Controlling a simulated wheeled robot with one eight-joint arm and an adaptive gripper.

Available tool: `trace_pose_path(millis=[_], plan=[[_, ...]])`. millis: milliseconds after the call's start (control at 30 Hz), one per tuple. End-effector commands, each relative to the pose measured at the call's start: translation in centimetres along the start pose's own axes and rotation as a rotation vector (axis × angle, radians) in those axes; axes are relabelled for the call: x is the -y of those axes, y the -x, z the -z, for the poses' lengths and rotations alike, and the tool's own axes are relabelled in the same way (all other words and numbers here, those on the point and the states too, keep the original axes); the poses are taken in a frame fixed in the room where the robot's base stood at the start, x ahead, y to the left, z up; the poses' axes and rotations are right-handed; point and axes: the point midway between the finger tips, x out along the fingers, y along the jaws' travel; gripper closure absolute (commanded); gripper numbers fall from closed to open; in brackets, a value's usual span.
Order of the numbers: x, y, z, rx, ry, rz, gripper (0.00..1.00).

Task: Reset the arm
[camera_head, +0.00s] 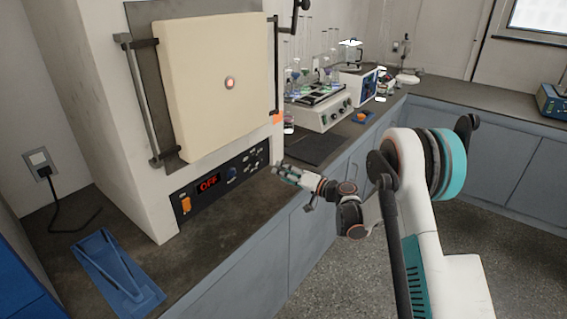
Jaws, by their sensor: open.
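My gripper (287,173) is open and empty. It hovers near the front edge of the dark counter, just in front of the furnace's lower right corner. My white and teal arm is bent and reaches in from the right side of the picture. The gripper is small in this view, and I cannot tell the exact gap to the counter.
A large furnace (215,85) with a shut cream door stands at the left; its display reads OFF. A blue tray (108,262) lies on the counter (215,262) at front left. Glassware and a shaker device (322,112) stand further back. The floor (350,265) is clear.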

Motion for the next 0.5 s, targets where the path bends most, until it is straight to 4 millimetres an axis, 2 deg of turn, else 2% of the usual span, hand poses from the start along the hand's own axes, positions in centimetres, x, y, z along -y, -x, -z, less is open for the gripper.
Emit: trace_pose_path(millis=[167, 267, 500], plan=[[2.4, 0.8, 1.1, 0.033, 0.013, -0.039, 0.49], [4.7, 1.9, 1.9, 0.068, 0.028, -0.084, 0.49], [10.2, 5.7, 3.0, 0.152, 0.067, -0.205, 0.49]])
